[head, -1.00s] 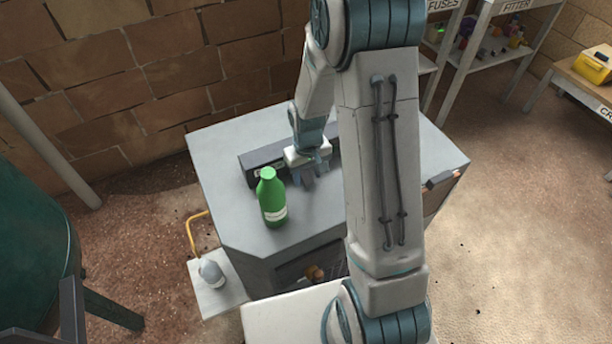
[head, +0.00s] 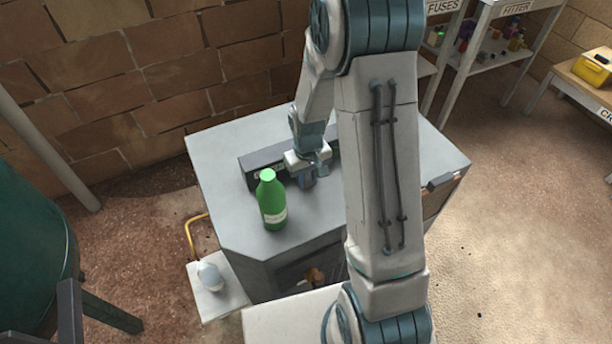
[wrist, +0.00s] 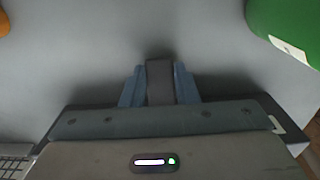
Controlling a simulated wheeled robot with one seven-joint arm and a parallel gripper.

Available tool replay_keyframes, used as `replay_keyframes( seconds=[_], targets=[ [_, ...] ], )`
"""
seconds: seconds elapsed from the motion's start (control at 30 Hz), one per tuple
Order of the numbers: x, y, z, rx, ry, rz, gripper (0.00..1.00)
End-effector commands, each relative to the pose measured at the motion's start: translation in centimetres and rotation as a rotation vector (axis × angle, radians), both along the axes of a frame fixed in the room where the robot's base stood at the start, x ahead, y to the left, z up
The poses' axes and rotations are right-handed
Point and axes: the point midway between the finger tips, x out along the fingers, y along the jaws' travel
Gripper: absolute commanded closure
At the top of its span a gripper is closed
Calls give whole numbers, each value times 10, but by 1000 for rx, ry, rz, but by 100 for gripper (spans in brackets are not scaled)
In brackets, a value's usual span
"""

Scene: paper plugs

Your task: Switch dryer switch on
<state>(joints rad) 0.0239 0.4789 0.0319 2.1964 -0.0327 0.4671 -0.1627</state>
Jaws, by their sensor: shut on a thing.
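My gripper (head: 308,180) is over the front of a long dark control box (head: 262,160) on top of the grey machine (head: 225,150). In the wrist view its two blue-grey fingers (wrist: 160,88) stand on both sides of a dark grey block (wrist: 160,78), shut on it. The block looks like the dryer switch's lever, but its on or off position cannot be told. My gripper and wrist hide part of the box, and any label by the switch cannot be read.
A green bottle (head: 271,200) stands on the machine top close to the left of my gripper. A white bulb-like object (head: 210,277) sits on a low plate at the machine's left.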

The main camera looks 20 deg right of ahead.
Motion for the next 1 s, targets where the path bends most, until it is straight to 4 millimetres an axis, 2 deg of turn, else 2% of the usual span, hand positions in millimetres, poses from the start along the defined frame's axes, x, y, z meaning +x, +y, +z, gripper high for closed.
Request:
replay_keyframes(
  seconds=[1.0],
  targets=[
    [2,0,32,0,-6,0,84]
  ],
)
